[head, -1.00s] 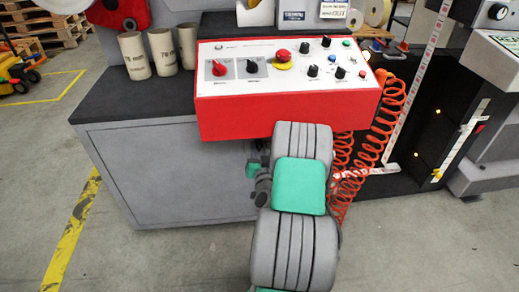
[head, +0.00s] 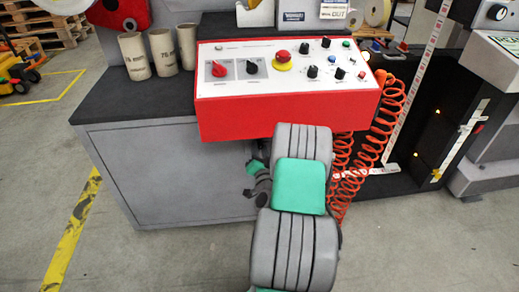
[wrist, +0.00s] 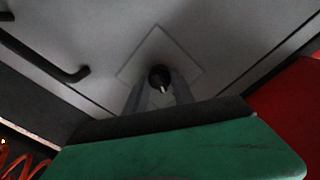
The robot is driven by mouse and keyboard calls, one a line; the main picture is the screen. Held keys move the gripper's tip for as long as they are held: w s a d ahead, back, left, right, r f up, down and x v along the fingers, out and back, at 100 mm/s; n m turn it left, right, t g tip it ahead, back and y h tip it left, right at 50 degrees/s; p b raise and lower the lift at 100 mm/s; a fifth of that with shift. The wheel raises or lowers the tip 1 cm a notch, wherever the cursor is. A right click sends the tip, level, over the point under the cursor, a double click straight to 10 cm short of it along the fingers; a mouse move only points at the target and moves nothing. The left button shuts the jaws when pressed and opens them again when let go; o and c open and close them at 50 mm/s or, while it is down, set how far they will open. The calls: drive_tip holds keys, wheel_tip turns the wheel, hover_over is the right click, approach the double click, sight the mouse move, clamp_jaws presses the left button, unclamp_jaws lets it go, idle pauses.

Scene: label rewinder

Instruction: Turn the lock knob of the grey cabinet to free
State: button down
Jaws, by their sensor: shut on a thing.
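The grey cabinet (head: 165,170) stands below the red control box. In the wrist view its grey door (wrist: 105,30) fills the upper part and carries a lighter square plate (wrist: 182,50) that appears turned like a diamond. The black lock knob (wrist: 159,73) sits in the middle of this plate, with a small pale mark at its lower edge. My gripper (wrist: 160,88) is shut on the knob, one grey finger on each side. In the head view my wrist is at the cabinet's front, and my arm and the red box hide the knob and fingertips.
The red control box (head: 285,110) juts out just above my wrist. A coiled orange hose (head: 345,170) hangs right of my arm. A black bar handle (wrist: 50,60) is on the door near the knob. Open floor lies in front of the cabinet.

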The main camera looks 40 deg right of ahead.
drive_tip(key=m, duration=0.3)
drive_tip(key=shift+m+p, duration=0.3)
drive_tip(key=shift+m, duration=0.1)
drive_tip(key=m, duration=0.3)
drive_tip(key=shift+m+p, duration=0.3)
drive_tip(key=shift+p, duration=0.1)
drive_tip(key=m+p, duration=0.1)
drive_tip(key=m, duration=0.4)
drive_tip(key=shift+f+m, duration=0.1)
drive_tip(key=shift+m, duration=0.3)
drive_tip(key=shift+p, duration=0.3)
drive_tip(key=c, duration=1.1)
unclamp_jaws()
drive_tip(key=shift+o, duration=0.2)
